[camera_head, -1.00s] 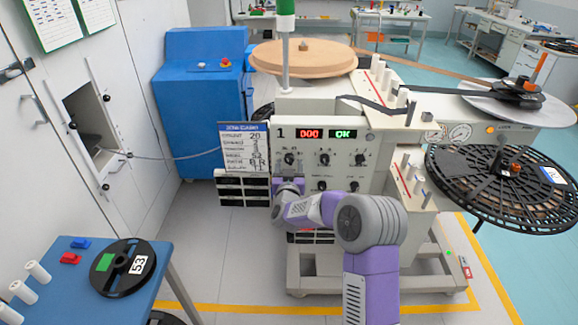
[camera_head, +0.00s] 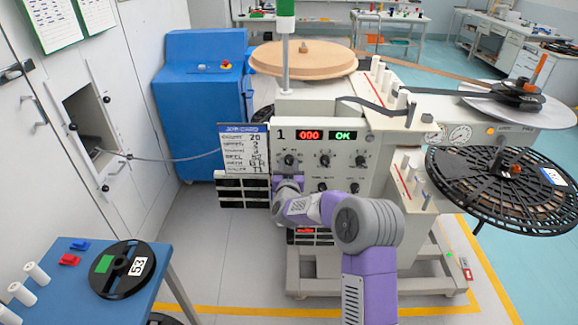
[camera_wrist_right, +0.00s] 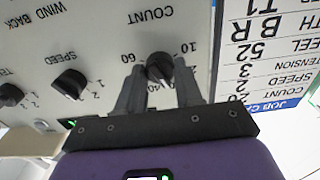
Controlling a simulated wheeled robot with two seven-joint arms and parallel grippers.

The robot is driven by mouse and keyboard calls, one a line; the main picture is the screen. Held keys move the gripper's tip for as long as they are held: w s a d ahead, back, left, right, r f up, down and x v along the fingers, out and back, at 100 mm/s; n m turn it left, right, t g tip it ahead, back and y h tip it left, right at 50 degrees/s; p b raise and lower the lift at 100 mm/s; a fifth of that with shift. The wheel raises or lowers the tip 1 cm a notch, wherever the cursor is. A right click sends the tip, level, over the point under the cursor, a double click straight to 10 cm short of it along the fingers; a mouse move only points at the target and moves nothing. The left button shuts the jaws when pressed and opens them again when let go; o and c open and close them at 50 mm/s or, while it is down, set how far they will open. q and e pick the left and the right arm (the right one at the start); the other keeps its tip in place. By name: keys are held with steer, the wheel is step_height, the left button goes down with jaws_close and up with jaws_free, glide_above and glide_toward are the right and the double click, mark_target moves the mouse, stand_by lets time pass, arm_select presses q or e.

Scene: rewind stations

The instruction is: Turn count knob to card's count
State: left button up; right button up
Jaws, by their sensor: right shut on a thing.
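The count knob (camera_wrist_right: 160,68) is a round dark knob on the cream panel, seen upside down in the right wrist view. It also shows at the panel's upper left in the head view (camera_head: 290,160). My right gripper (camera_wrist_right: 160,85) is shut on this knob, one finger on each side. Numbers such as 10, 60 and 40 are printed around it; the exact pointer direction is hard to tell. The job card (camera_head: 243,150) hangs left of the panel and reads count 20. My left gripper is not in view.
The speed knob (camera_wrist_right: 68,84) sits beside the count knob. The panel displays (camera_head: 325,135) read 000 and OK. A black reel disc (camera_head: 492,188) juts out at the right. A blue table (camera_head: 75,300) with a reel marked 53 stands at the lower left.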

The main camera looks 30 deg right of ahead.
steer(key=n+p, duration=0.2)
steer(key=n, duration=0.2)
steer(key=shift+a, duration=0.1)
steer(key=n+p, duration=0.2)
steer(key=n, duration=0.2)
stand_by(0.4)
steer(key=shift+n, duration=0.5)
steer(key=o, duration=1)
steer(key=shift+o, duration=0.2)
